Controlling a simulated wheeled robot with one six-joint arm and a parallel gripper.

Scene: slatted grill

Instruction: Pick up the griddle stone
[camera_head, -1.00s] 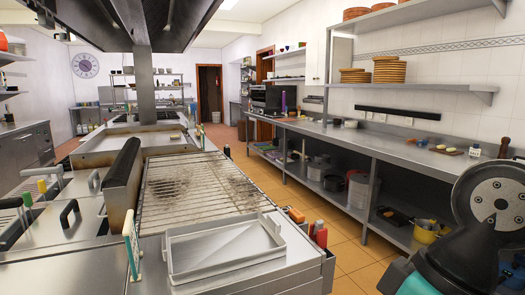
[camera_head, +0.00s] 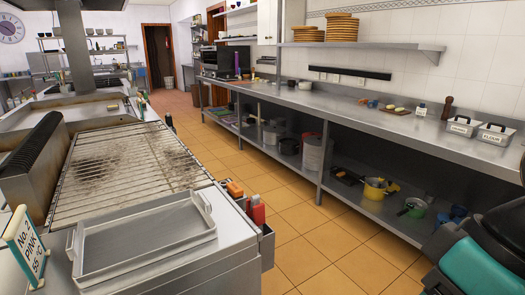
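I cannot make out for certain which thing is the griddle stone. A small orange block (camera_head: 235,189) sits at the right edge of the grill station, beside the slatted grill (camera_head: 125,170) and behind a red bottle (camera_head: 257,211); it is too small to tell whether it is the stone. The grill's bars have dark burnt patches. My gripper is not in view. Only dark and teal parts of my arm show at the lower right, well apart from the grill.
A shallow metal tray (camera_head: 150,240) lies on the station's near top, with a small sign (camera_head: 25,245) to its left. A long steel counter (camera_head: 350,110) with a lower shelf (camera_head: 370,200) runs along the right wall. Open tiled floor (camera_head: 310,240) lies between.

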